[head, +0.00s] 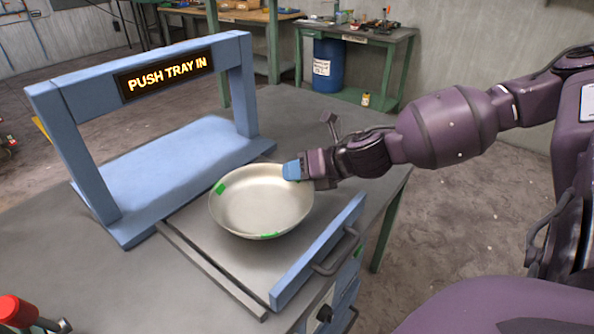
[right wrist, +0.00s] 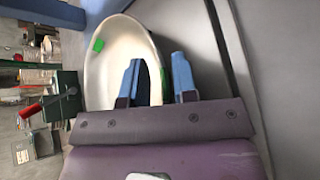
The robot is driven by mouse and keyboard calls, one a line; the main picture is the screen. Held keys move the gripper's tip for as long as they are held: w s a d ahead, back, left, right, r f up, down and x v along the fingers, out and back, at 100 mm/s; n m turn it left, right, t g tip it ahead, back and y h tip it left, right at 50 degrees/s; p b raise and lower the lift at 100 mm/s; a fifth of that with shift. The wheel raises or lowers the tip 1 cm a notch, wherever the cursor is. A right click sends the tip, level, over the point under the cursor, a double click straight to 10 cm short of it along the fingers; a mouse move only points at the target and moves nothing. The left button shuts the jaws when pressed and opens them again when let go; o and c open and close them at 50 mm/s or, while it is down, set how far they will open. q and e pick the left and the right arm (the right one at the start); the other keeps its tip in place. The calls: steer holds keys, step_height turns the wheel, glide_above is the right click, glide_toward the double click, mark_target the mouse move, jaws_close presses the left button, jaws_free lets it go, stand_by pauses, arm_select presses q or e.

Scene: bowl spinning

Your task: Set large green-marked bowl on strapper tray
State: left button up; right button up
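The large metal bowl (head: 258,205) has green marks on its rim and appears to sit level on the grey strapper tray (head: 238,262), which has a blue front with a handle. The tray is pulled out in front of the blue strapper frame (head: 62,150). My right gripper (head: 293,170) is at the bowl's far right rim. In the right wrist view the bowl (right wrist: 100,75) lies under the fingers. The right gripper (right wrist: 160,82) is open there, one finger over the inside of the bowl and one outside, with the rim between them. My left gripper is out of view.
The frame's lit sign (head: 167,75) reads "PUSH TRAY IN". A red-topped object (head: 18,310) stands at the near left table corner. Green workbenches (head: 355,35) and a blue barrel (head: 328,72) stand behind. The grey tabletop (head: 300,115) behind the gripper is clear.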

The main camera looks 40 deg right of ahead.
steer(key=shift+o, duration=0.4)
steer(key=shift+r, duration=0.1)
steer(key=shift+s+r, duration=0.1)
steer(key=shift+r, duration=0.05)
arm_select(q)
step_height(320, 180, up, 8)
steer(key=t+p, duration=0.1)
steer(key=p, duration=0.7)
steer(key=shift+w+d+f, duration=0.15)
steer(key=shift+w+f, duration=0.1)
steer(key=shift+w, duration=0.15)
arm_select(e)
steer(key=v, duration=1.1)
steer(key=shift+s+d+r, duration=0.15)
steer(key=shift+s+d, duration=0.1)
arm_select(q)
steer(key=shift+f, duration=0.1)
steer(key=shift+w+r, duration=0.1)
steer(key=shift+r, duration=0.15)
